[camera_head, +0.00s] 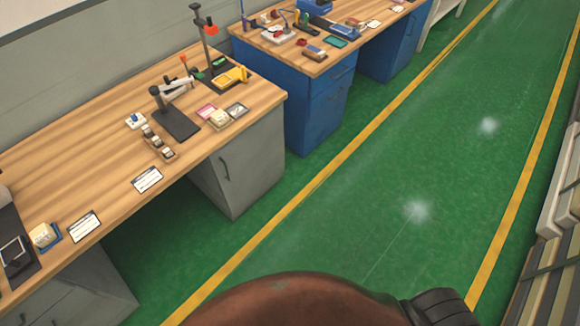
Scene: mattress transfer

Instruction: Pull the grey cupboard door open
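The grey cupboard door (236,163) is under the right end of the near wooden workbench. It looks shut, with a dark vertical handle (224,169) near its left edge. A second grey cupboard (85,292) stands under the bench's near left end, partly cut off by the picture's edge. Neither of my grippers is in view, so their distance from the door cannot be seen.
The wooden bench top (85,140) holds tools, cards and small parts. A blue workbench (318,108) stands beyond it. The green floor (370,180) between the yellow lines is clear. Shelving or stacked goods (550,260) line the right edge.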

